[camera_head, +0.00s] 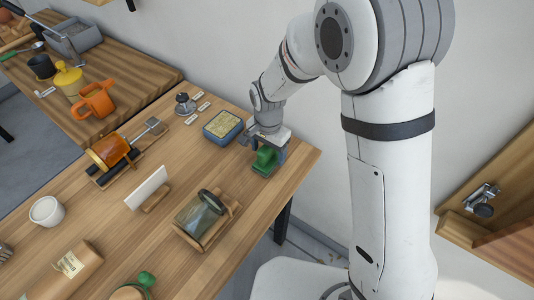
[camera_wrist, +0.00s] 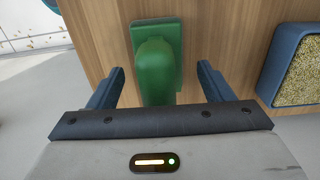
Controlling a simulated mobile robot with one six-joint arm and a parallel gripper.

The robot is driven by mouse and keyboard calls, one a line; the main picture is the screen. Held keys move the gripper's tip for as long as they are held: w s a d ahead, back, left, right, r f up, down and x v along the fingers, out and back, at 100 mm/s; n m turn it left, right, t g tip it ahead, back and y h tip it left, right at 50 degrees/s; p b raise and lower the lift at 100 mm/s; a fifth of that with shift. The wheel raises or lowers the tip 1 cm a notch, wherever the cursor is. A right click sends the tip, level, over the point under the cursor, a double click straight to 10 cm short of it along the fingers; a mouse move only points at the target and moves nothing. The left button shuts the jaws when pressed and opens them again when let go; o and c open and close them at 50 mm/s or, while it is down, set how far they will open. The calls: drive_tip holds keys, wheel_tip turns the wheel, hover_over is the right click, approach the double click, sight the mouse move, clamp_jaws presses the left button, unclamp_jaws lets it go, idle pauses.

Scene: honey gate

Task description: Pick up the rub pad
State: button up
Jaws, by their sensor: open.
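The green block with a raised grip, which I take for the rub pad (camera_head: 265,162), lies on the wooden table near its right end. In the wrist view the rub pad (camera_wrist: 158,50) has a flat green base with a rounded raised part nearer to me. My gripper (camera_head: 264,146) is right over it, pointing down. In the wrist view my gripper (camera_wrist: 160,70) is open, with one dark blue finger on each side of the raised part and a gap on both sides. Nothing is held. The lower end of the raised part is hidden by the gripper body.
A blue tray with a yellowish grainy fill (camera_head: 222,127) stands close left of my gripper; it also shows in the wrist view (camera_wrist: 268,75). A glass jar on a wooden stand (camera_head: 200,218) is nearer the front. The table's right edge (camera_head: 305,170) is close by.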

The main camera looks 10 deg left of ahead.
drive_tip(key=shift+f, duration=0.6)
drive_tip(key=shift+c, duration=0.5)
drive_tip(key=c, duration=1)
wheel_tip(320, 180, up, 10)
drive_tip(key=shift+r, duration=0.1)
drive_tip(key=o, duration=0.5)
drive_tip(key=c, duration=0.3)
drive_tip(key=shift+c, duration=0.4)
